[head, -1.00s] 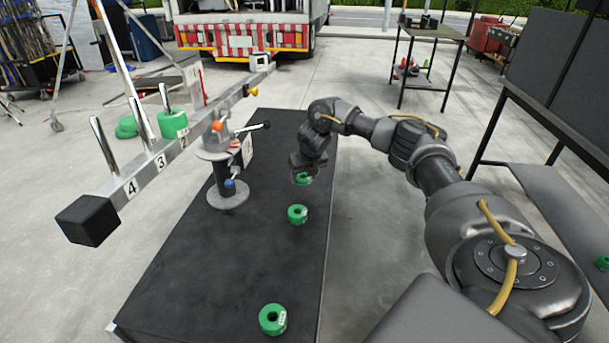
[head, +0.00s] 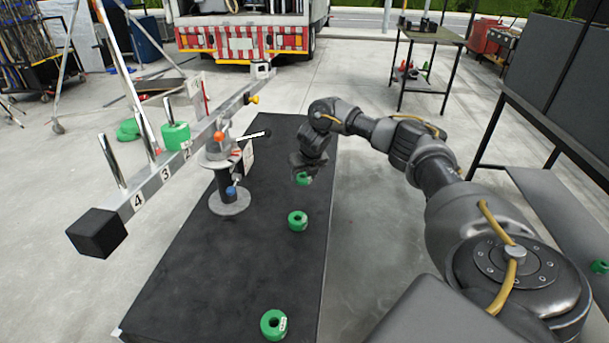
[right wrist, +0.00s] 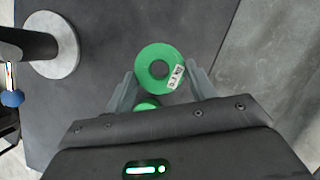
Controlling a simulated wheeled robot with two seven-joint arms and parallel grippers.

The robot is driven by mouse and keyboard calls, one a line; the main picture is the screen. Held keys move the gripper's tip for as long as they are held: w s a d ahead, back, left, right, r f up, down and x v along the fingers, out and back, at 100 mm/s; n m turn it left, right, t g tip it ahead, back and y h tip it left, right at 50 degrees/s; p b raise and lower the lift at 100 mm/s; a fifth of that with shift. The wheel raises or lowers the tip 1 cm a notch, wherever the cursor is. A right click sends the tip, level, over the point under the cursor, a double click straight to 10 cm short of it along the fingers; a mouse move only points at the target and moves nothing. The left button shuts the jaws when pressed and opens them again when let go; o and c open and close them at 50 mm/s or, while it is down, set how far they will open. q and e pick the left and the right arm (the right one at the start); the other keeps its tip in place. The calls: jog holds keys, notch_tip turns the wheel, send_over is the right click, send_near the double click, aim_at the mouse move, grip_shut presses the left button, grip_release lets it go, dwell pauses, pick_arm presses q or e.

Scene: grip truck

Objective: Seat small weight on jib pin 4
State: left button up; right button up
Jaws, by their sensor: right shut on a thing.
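My right gripper (head: 306,166) points down over the far right part of the black bench top. It is shut on a green ring-shaped weight (right wrist: 153,81), which has a white label and a centre hole; the weight also shows under the gripper in the head view (head: 303,179). I cannot tell whether it touches the bench. The jib (head: 152,190) reaches toward the lower left and ends in a black block. Its pin 4 (head: 111,161), nearest the block, is bare and leans slightly. Pin 3 (head: 146,134) is bare too. A larger green weight (head: 176,137) sits farther along. My left gripper is out of view.
Two more green weights lie on the bench, one mid-right (head: 298,221) and one near (head: 273,324). The jib's stand (head: 230,203), with an orange knob, rises left of my right gripper. The bench (head: 215,275) is clear at its near left.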

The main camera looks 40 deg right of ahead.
aim_at(304, 178)
jog(key=shift+r+p, duration=2.35)
jog(key=shift+r, duration=0.4)
